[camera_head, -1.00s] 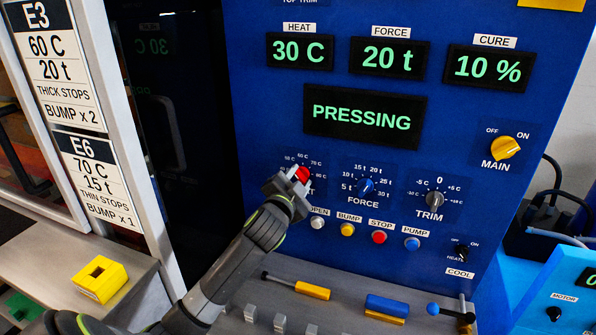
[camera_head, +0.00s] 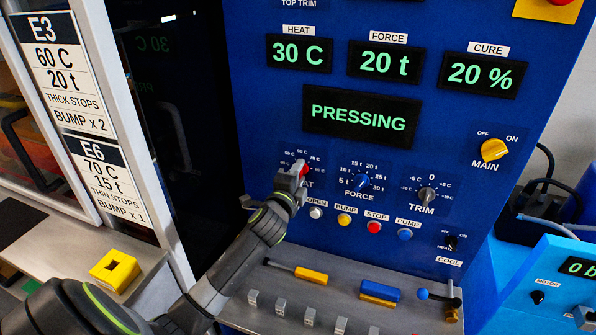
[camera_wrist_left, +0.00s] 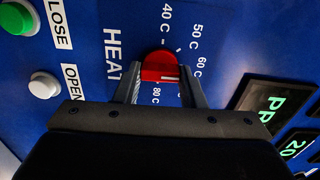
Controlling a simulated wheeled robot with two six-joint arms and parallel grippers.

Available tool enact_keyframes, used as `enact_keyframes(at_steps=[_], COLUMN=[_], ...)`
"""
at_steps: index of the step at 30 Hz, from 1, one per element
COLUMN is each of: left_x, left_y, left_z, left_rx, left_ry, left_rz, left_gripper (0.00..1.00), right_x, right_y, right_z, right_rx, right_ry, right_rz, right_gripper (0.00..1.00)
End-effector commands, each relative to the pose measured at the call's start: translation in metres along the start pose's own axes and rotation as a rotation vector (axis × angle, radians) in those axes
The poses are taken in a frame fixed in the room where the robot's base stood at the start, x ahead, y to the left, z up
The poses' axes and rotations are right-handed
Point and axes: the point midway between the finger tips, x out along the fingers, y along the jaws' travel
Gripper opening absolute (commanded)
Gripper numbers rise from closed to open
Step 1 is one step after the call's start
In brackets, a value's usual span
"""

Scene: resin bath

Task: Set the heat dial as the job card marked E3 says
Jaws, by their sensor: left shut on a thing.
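The E3 job card (camera_head: 66,72) at the upper left reads 60 C, 20 t, thick stops, bump x 2. The red heat dial (camera_wrist_left: 160,66) is on the blue panel, its scale marks around it in the left wrist view. My left gripper (camera_head: 292,178) is shut on this dial, one finger on each side in the left wrist view. It hides much of the dial and part of its label in the head view. A pale pointer line shows on the dial, but its exact mark is hard to read. The heat readout (camera_head: 299,53) shows 30 C. My right gripper is not in view.
Force (camera_head: 361,182) and trim (camera_head: 427,195) dials sit right of the heat dial. A row of buttons, with the red stop button (camera_head: 374,227), lies just below. The E6 card (camera_head: 105,175) hangs under E3. A yellow block (camera_head: 115,270) sits on the left ledge.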

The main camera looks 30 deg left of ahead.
Motion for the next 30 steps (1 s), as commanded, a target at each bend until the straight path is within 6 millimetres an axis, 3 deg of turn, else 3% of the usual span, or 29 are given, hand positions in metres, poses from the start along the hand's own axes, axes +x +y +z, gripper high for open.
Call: enact_keyframes(at_steps=[16,17,21,30], left_x=[0.0,0.0,0.0001,-0.0004], left_y=[0.0005,0.0005,0.0005,0.0004], left_z=[-0.0002,-0.0002,-0.0002,-0.0001], left_rx=[0.026,0.026,0.026,0.026], left_ry=[0.0,0.0,0.0,0.0], left_rz=[0.0,0.0,0.0,0.0], left_gripper=[0.14,0.38,0.56,0.58], right_x=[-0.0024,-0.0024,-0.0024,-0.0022], right_y=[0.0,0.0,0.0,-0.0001], right_z=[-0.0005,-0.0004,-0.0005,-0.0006], right_rx=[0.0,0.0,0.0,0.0], right_ry=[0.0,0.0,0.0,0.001], right_rz=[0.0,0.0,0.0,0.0], right_gripper=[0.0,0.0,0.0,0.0])
